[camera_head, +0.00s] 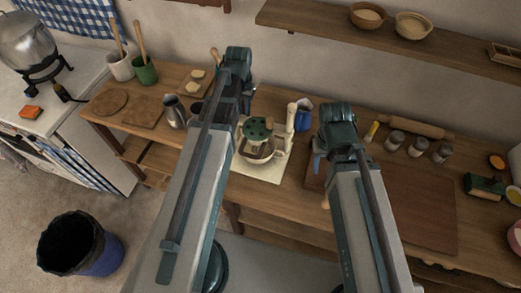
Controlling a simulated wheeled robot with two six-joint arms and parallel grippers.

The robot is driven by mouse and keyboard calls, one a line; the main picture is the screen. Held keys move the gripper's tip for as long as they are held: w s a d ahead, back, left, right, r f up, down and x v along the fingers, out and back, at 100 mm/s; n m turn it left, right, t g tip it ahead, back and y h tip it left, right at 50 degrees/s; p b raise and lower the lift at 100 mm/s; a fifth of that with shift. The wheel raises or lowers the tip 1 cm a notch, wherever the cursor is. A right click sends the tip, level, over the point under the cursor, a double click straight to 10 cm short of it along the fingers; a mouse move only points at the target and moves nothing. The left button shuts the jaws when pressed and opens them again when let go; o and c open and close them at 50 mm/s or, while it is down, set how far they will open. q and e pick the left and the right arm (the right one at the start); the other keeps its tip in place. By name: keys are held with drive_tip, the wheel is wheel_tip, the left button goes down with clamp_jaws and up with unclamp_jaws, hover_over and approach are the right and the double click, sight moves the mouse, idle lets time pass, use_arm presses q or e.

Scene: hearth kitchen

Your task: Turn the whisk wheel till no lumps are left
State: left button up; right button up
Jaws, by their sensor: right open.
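The whisk wheel (259,128) is a green disc with holes and a small brown knob, lying over a mixing bowl (258,152). A cream upright post (291,120) stands to its right, on a cream base (264,173). My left gripper (238,106) is up and left of the wheel, apart from it in the picture; its fingertips are mostly hidden by my arm. My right gripper (318,165) is to the right of the post, open and holding nothing I can see. The bowl's contents are too small to judge for lumps.
A metal jug (174,111) and a dark cup (197,109) stand left of the whisk stand. A blue carton (303,115) is behind it. A large wooden board (415,205), several jars (395,140) and a rolling pin (415,126) are to the right.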

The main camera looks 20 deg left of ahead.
use_arm(q)
drive_tip(key=shift+o, duration=0.7)
drive_tip(key=shift+a, duration=0.1)
drive_tip(key=shift+w, duration=0.1)
drive_tip(key=shift+c, duration=0.3)
drive_tip(key=shift+a+r, duration=0.1)
drive_tip(key=shift+r, duration=0.1)
drive_tip(key=shift+c, duration=0.3)
wheel_tip(320, 180, up, 5)
drive_tip(key=p, duration=0.5)
drive_tip(key=shift+f, duration=0.15)
drive_tip(key=shift+o, duration=0.7)
wheel_tip(320, 180, up, 3)
drive_tip(key=p, duration=0.3)
